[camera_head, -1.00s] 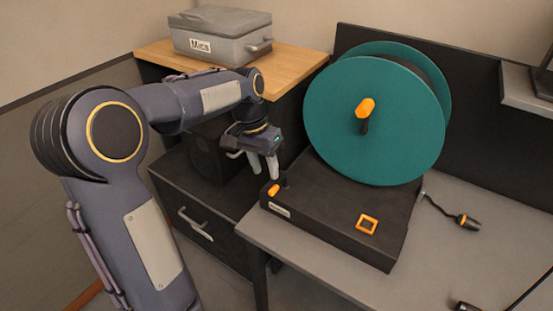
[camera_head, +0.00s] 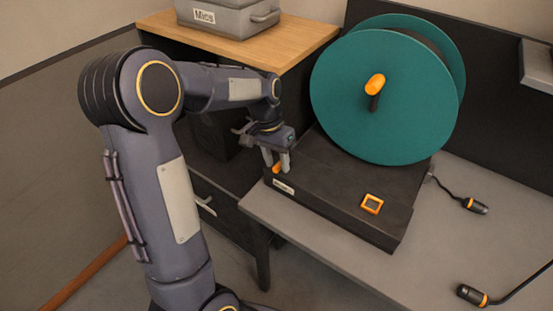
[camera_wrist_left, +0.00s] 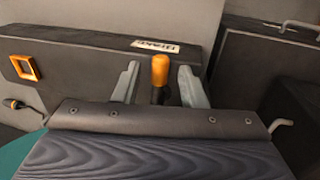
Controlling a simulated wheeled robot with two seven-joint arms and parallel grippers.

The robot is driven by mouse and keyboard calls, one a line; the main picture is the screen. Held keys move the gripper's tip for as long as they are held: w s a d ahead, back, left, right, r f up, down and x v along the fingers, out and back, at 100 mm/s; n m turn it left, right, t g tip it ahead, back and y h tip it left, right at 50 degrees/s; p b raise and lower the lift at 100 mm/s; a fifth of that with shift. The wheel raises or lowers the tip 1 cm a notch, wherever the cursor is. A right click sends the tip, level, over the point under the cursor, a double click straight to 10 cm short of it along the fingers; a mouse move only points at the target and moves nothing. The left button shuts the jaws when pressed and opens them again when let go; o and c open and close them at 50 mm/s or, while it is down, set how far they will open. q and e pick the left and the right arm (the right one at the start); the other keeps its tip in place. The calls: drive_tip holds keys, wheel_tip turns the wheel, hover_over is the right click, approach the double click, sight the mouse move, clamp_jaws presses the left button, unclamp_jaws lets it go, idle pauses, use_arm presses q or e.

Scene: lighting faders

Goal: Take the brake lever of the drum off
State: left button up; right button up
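The brake lever is a small orange-tipped handle (camera_head: 278,168) at the left end of the black drum base (camera_head: 330,205). The teal drum (camera_head: 380,100) with its orange crank handle (camera_head: 375,84) stands on that base. My left gripper (camera_head: 276,162) is at the lever, pointing down. In the left wrist view the lever's orange grip (camera_wrist_left: 160,70) stands between the two grey fingers (camera_wrist_left: 158,84), with a gap on each side. The fingers are open. Part of the lever is hidden by the gripper in the head view. My right gripper is not in view.
An orange square frame (camera_head: 372,204) is on the base's right part. Two microphones, one by the base (camera_head: 475,205) and one at the front (camera_head: 471,295), lie on the grey desk (camera_head: 440,255). A grey Mics case (camera_head: 228,14) sits on the wooden top (camera_head: 165,25).

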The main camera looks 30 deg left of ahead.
use_arm(q)
drive_tip(key=shift+c, duration=0.4)
clamp_jaws()
drive_tip(key=shift+a, duration=0.1)
drive_tip(key=m, duration=0.1)
drive_tip(key=a+m+p, duration=0.1)
drive_tip(key=m, duration=0.1)
drive_tip(key=shift+w+a+r+m+g+p, duration=0.1)
drive_tip(key=shift+w+a+m+g+p, duration=0.2)
drive_tip(key=shift+m, duration=0.1)
drive_tip(key=m+p, duration=0.1)
drive_tip(key=m, duration=0.1)
drive_tip(key=w+a+m, duration=0.1)
drive_tip(key=m, duration=0.1)
drive_tip(key=shift+w+a+m+g+y+p, duration=0.2)
drive_tip(key=shift+m+g+y+p, duration=0.1)
drive_tip(key=shift+g+p, duration=0.1)
drive_tip(key=m, duration=0.1)
drive_tip(key=w+m+p, duration=0.1)
drive_tip(key=m, duration=0.1)
drive_tip(key=a+m+p, duration=0.1)
drive_tip(key=shift+w+m+y, duration=0.3)
drive_tip(key=shift+w+y, duration=0.1)
drive_tip(key=shift+w+m+g+y+p, duration=0.2)
drive_tip(key=shift+w+m+p, duration=0.35)
drive_tip(key=shift+m, duration=0.75)
drive_tip(key=shift+w+m+g+y+p, duration=0.1)
drive_tip(key=shift+w+m+y+p, duration=0.4)
drive_tip(key=shift+m, duration=0.8)
drive_tip(key=shift+w, duration=0.2)
